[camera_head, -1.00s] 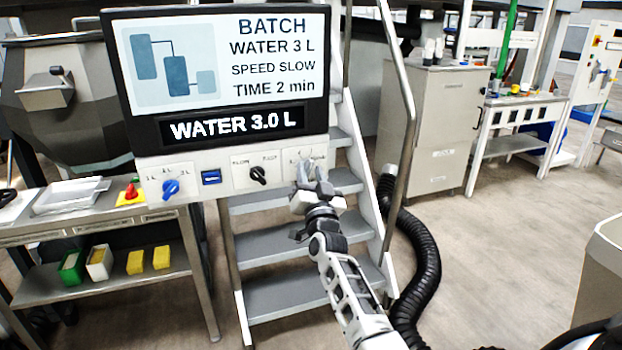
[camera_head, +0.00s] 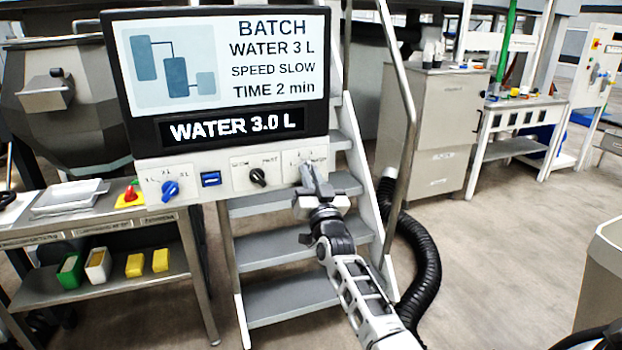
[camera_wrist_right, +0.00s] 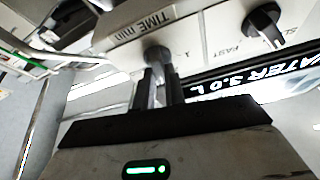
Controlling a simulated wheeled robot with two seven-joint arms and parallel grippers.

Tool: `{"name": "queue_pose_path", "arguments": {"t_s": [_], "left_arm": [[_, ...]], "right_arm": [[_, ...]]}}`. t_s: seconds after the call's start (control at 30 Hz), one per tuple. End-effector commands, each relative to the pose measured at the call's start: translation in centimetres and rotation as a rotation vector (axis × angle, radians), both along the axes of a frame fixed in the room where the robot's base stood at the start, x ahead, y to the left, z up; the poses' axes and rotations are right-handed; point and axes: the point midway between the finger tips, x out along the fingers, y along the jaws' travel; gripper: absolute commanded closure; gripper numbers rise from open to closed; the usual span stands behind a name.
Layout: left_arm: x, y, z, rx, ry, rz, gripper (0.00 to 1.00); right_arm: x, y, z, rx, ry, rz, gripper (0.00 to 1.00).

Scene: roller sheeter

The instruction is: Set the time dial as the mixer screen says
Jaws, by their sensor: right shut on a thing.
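The mixer screen (camera_head: 218,60) reads BATCH, WATER 3 L, SPEED SLOW, TIME 2 min. The display strip (camera_head: 230,126) below it reads WATER 3.0 L. My right gripper (camera_head: 307,176) is at the right end of the control panel, shut on the time dial. In the right wrist view the time dial (camera_wrist_right: 156,55) is a grey knob between the fingers of the gripper (camera_wrist_right: 160,82), below the label TIME min. The fingers hide much of the dial, and I cannot tell its setting. My left gripper is not in view.
The black speed dial (camera_head: 258,177) and blue water dial (camera_head: 170,189) sit further left on the same panel. A red emergency button (camera_head: 130,193) is by the left table. Grey steps (camera_head: 290,250) and a handrail (camera_head: 404,100) stand behind my right arm.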

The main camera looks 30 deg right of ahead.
Motion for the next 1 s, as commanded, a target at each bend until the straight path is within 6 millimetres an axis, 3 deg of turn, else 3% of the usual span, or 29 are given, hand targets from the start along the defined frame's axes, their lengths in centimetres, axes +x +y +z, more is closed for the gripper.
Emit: {"name": "queue_pose_path", "arguments": {"t_s": [0.5,1.0], "left_arm": [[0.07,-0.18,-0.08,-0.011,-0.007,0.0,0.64],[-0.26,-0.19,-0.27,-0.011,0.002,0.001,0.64]], "right_arm": [[-0.07,-0.13,-0.21,-0.404,0.1,0.0,1.0],[-0.05,-0.11,-0.28,-0.556,0.139,0.002,1.0]]}}
